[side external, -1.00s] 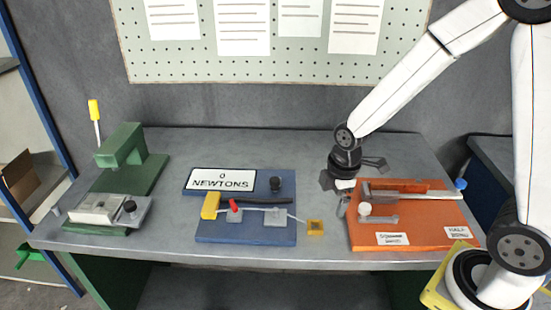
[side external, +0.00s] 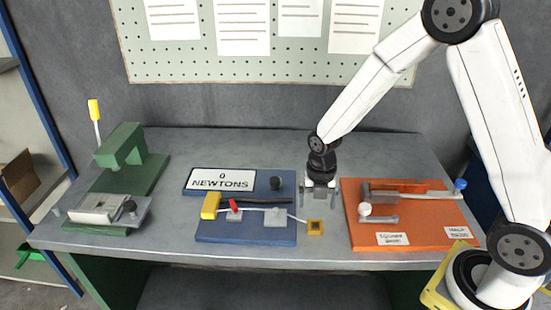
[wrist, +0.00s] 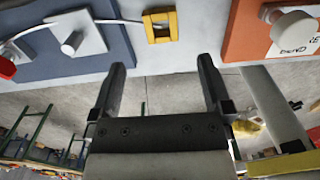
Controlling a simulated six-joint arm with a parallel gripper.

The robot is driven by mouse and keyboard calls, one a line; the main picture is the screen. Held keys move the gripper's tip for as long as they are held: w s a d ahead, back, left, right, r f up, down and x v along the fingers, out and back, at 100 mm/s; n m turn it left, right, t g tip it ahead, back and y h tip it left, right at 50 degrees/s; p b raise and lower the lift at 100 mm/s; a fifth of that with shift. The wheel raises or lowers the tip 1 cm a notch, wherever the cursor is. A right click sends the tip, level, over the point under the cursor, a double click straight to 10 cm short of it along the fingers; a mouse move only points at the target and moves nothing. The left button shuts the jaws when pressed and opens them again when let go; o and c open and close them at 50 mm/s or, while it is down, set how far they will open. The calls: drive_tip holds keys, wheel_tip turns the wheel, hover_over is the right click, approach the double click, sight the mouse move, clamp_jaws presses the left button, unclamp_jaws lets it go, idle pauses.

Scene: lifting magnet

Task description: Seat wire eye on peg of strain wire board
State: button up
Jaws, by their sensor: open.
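The blue strain wire board (side external: 210,232) lies mid-bench, with a "0 NEWTONS" sign. A thin pale wire (side external: 262,208) crosses it and runs off its right edge to the square yellow wire eye (side external: 315,228). The eye appears at the bench's front edge, also in the wrist view (wrist: 160,27). I cannot tell which is the named peg. My gripper (side external: 320,203) points down behind the eye, open and empty; the fingers (wrist: 161,65) are apart from it.
An orange board (side external: 362,238) with a lever and white knob is close on the right. A green stand (side external: 125,150) is at the left. A yellow block and red clip (side external: 234,205) sit on the blue board. Bare bench lies behind the boards.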

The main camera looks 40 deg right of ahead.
sight(316, 221)
drive_tip(key=shift+f, duration=0.1)
drive_tip(key=shift+f, duration=1.25)
drive_tip(key=shift+s+f, duration=0.1)
drive_tip(key=shift+f, duration=2.5)
drive_tip(key=c, duration=1.3)
drive_tip(key=shift+c, duration=0.2)
drive_tip(key=shift+r, duration=0.2)
wheel_tip(316, 221, up, 10)
drive_tip(key=shift+f, duration=0.15)
